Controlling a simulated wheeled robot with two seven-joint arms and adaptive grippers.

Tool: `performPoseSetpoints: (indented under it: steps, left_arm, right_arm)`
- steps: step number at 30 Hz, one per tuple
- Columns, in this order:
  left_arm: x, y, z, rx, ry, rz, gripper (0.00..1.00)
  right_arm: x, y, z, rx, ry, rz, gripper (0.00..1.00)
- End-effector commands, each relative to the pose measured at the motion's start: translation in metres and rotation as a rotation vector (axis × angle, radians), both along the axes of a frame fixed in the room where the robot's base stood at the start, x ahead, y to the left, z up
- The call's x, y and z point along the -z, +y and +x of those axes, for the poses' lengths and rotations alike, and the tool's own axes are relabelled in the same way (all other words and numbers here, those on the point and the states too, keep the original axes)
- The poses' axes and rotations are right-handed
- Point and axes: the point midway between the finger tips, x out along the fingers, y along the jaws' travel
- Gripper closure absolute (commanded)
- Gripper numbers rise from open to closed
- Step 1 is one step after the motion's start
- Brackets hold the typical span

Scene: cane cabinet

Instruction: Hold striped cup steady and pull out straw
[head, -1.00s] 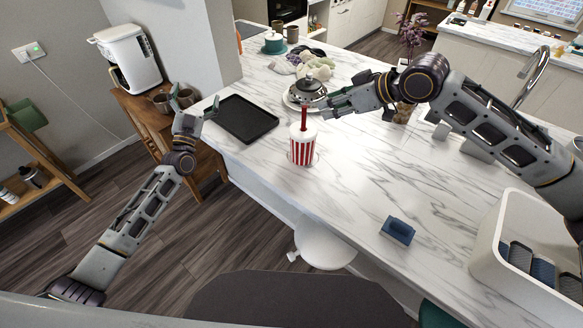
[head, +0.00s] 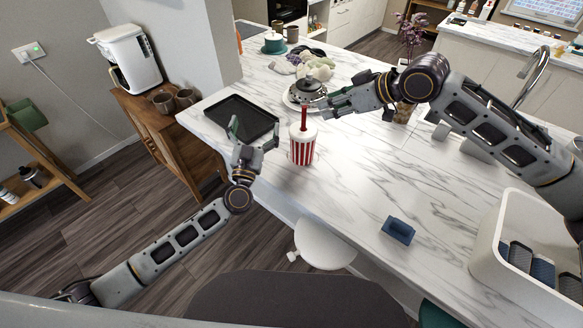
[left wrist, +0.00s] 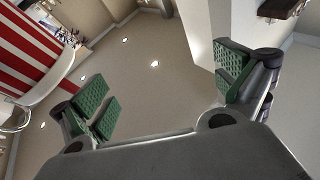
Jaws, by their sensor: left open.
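The red-and-white striped cup (head: 302,150) stands upright on the marble counter, with a white lid and a red straw (head: 304,117) sticking up from it. My left gripper (head: 254,130) is open and empty, to the left of the cup and apart from it. In the left wrist view the striped cup (left wrist: 30,48) fills the upper left corner, outside the green-padded fingers of my left gripper (left wrist: 168,90). My right gripper (head: 325,107) is just right of the straw's upper part, above the cup's lid level. Its fingers are too small to tell if they are open.
A black tray (head: 240,112) lies on the counter (head: 350,185) behind my left gripper. A dark lidded pot (head: 308,88) stands behind the cup. A blue block (head: 398,230) and a white bin (head: 490,250) are to the right. The counter front of the cup is clear.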

Motion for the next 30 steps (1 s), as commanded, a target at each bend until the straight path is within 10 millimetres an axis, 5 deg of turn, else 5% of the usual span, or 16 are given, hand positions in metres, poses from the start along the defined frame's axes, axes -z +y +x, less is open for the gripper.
performPoseSetpoints:
  steps: [18,30]
  left_arm:
    - [0.059,-0.098,-0.085,0.109,0.324,-0.088,0.01]
    - [0.068,-0.11,-0.099,0.127,0.374,-0.087,0.01]
  right_arm:
    - [0.0,0.0,0.0,0.0,0.0,0.0,0.64]
    - [0.0,0.0,0.0,0.0,0.0,0.0,0.64]
